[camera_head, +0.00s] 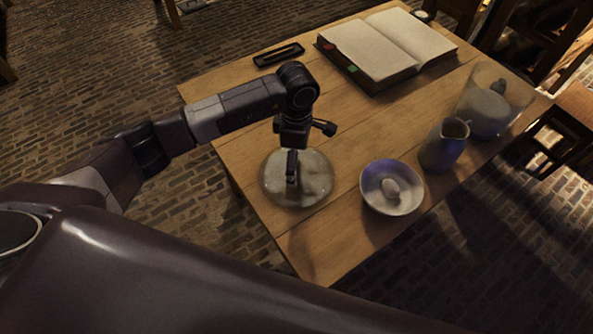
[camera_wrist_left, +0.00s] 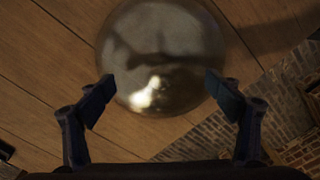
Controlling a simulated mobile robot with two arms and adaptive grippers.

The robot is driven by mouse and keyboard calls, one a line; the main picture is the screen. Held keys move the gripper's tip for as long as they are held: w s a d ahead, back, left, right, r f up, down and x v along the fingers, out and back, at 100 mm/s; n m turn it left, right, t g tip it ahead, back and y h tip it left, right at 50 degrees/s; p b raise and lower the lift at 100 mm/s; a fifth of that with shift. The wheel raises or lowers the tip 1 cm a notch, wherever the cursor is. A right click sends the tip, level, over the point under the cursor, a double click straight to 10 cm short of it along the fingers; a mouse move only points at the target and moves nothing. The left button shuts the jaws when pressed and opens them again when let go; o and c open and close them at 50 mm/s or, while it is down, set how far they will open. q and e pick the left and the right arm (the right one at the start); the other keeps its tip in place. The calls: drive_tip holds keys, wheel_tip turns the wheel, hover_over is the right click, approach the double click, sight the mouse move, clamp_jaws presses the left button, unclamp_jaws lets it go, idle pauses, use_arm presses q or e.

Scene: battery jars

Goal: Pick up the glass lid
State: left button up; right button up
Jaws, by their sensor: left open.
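The round, clear glass lid (camera_head: 314,190) lies near the table's front-left edge in the head view. It fills the upper middle of the left wrist view (camera_wrist_left: 165,50), with a bright reflection on it. My left gripper (camera_head: 291,178) points down over the lid. In the left wrist view my left gripper (camera_wrist_left: 161,88) is open and empty, its dark fingers apart on either side of the lid's near part. I cannot tell how far the fingertips are above the lid, or whether they touch it. My right gripper is not in view.
On the wooden table (camera_head: 335,235), a shallow bowl (camera_head: 376,203) holding a small egg-shaped thing stands right of the lid. Beyond are a bluish pitcher (camera_head: 442,152) and a large glass jar (camera_head: 510,92). An open book (camera_head: 385,45) and a dark tray (camera_head: 278,54) lie at the back.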

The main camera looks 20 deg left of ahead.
use_arm(q)
drive_tip(key=shift+f, duration=1.25)
clamp_jaws()
